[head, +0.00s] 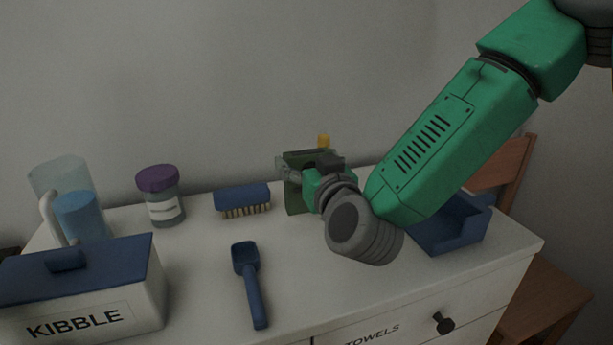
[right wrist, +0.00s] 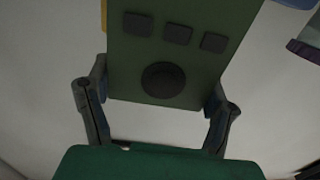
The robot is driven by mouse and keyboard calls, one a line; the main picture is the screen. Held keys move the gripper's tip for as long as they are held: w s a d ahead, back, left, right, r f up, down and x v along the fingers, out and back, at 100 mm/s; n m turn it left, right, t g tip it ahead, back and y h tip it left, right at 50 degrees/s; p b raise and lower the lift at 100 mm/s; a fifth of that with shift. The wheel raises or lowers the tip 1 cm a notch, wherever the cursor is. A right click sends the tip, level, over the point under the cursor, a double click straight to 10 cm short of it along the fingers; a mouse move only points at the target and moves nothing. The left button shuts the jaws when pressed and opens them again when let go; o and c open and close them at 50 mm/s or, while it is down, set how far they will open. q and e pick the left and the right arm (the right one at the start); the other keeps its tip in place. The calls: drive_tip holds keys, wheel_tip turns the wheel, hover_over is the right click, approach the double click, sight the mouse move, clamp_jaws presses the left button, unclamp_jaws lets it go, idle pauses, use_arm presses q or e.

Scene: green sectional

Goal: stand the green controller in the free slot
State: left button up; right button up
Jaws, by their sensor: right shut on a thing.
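The green controller (head: 296,203) is a flat dark green slab, held over the back of the white dresser top. My right gripper (head: 298,176) is shut on it and hides part of it in the head view. In the right wrist view the controller (right wrist: 180,65) fills the space between the two fingers, with several dark buttons and a round dark knob facing the camera. I cannot tell whether its lower edge touches the dresser. A small yellow thing (head: 323,141) shows just behind the gripper. I cannot make out a free slot. My left gripper is not in view.
A blue brush (head: 242,197) and a jar with a purple lid (head: 158,180) stand left of the controller. A blue scoop (head: 250,285) lies in front. A blue tray (head: 452,235) sits right.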

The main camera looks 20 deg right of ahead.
drive_tip(key=r, duration=0.2)
drive_tip(key=r+p, duration=0.1)
drive_tip(key=r, duration=0.1)
drive_tip(key=shift+a, duration=0.25)
drive_tip(key=shift+s+r, duration=0.1)
drive_tip(key=shift+r, duration=0.2)
drive_tip(key=s+d+f+p, duration=0.3)
drive_tip(key=d+f, duration=0.3)
drive_tip(key=d, duration=0.1)
wheel_tip(320, 180, up, 7)
drive_tip(key=s+d+p, duration=0.2)
drive_tip(key=d+p, duration=0.1)
drive_tip(key=p, duration=0.5)
wheel_tip(320, 180, down, 10)
drive_tip(key=b, duration=0.2)
drive_tip(key=shift+w, duration=0.15)
